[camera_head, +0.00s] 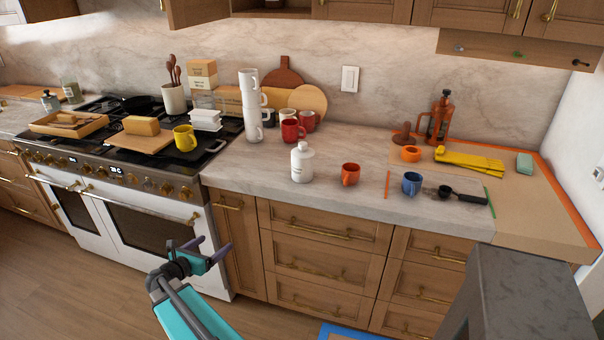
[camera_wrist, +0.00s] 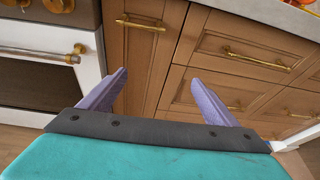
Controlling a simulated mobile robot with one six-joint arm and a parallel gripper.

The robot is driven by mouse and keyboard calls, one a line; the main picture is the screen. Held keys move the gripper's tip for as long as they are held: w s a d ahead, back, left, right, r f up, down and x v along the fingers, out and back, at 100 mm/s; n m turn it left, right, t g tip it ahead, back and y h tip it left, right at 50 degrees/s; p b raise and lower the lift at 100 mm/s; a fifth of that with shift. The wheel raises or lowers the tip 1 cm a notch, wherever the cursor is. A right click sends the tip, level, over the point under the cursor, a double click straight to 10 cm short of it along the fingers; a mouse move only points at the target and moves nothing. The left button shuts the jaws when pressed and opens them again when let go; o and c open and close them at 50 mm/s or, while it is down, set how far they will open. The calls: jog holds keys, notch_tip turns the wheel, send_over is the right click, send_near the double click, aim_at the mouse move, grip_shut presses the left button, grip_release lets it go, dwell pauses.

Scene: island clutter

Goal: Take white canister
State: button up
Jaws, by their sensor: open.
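The white canister (camera_head: 302,163) is a white bottle-shaped container with a narrower neck and small dark lettering. It stands upright on the marble counter (camera_head: 345,203) near the front edge, in the head view. My gripper (camera_head: 207,249) is open and empty, low in front of the cabinets and to the left of and below the canister. In the wrist view my gripper (camera_wrist: 160,92) has its two purple fingers spread, facing the drawer fronts. The canister is not visible in the wrist view.
A red-orange cup (camera_head: 350,174) stands close right of the canister. Red mugs (camera_head: 292,131) and a stack of white mugs (camera_head: 249,105) stand behind it. A stove (camera_head: 130,190) is at left. The counter's front edge and drawer handles (camera_head: 305,234) lie between my gripper and the canister.

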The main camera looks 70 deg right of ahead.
jog(key=s+d+r+m+g+h, duration=0.1)
jog(key=s+d+r, duration=0.2)
jog(key=d+r, duration=0.3)
jog(key=s+d+r+g+h, duration=0.1)
jog(key=s+d+r, duration=0.2)
jog(key=d+r, duration=0.4)
jog(key=m+g+b, duration=0.2)
jog(key=m+g, duration=0.1)
jog(key=g, duration=0.1)
send_near(295, 164)
jog(key=shift+h, duration=0.4)
jog(key=x, duration=0.4)
jog(key=shift+f, duration=0.4)
jog(key=shift+d+p, duration=0.2)
jog(key=shift+p, duration=0.1)
jog(key=shift+p+x, duration=0.95)
jog(key=shift+x, duration=3.25)
jog(key=shift+p+x, duration=1.05)
jog(key=shift+x, duration=0.85)
jog(key=shift+s+d, duration=0.3)
jog(key=shift+d, duration=0.3)
